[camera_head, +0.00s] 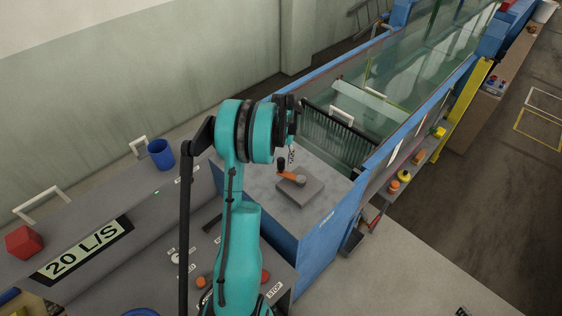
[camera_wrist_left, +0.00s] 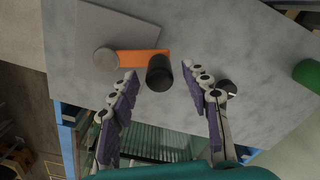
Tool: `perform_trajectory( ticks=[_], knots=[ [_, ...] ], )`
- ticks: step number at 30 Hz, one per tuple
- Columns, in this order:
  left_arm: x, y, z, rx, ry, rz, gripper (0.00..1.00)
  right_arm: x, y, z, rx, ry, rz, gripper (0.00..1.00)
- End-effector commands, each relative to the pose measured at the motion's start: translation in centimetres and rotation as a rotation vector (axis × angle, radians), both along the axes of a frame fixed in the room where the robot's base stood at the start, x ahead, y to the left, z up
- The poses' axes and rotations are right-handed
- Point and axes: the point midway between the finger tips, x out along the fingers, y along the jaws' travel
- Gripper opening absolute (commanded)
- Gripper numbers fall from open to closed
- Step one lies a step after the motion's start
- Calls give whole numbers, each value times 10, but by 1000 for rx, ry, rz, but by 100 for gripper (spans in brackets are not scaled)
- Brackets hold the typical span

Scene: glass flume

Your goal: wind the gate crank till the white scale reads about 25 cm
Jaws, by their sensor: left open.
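The gate crank has an orange arm (camera_head: 293,177) on a grey block (camera_head: 300,190) on the flume's grey end top. Its black handle (camera_head: 281,163) stands upright at the arm's left end. My left gripper (camera_head: 291,153) is open just above and beside the handle. In the left wrist view the black handle (camera_wrist_left: 159,72) lies between the open fingertips (camera_wrist_left: 158,68), with the orange arm (camera_wrist_left: 140,59) running left to a round hub (camera_wrist_left: 106,61). I cannot tell whether the fingers are level with the handle. No white scale can be made out or read. My right gripper is not in view.
The glass flume (camera_head: 405,80) with blue rails runs away to the upper right. A blue cup (camera_head: 160,154), a red block (camera_head: 23,242) and a "20 L/S" display (camera_head: 85,250) are on the left. A dark slatted grating (camera_head: 335,133) lies just beyond the crank.

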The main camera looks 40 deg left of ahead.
Motion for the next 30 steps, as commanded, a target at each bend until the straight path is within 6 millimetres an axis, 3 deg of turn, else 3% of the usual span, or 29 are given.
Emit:
perform_trajectory(
  ticks=[6,14,15,20,26,30],
  knots=[
    [0,0,-21,0,0,0,48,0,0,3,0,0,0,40],
    [0,0,-24,0,0,0,48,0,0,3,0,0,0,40],
    [0,0,-24,0,0,0,45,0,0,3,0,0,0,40],
    [0,0,-24,0,0,0,3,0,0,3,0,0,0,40],
    [1,0,-24,1,-1,-10,0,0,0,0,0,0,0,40],
    [7,2,-28,0,-1,-83,0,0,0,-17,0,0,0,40]
  ],
)
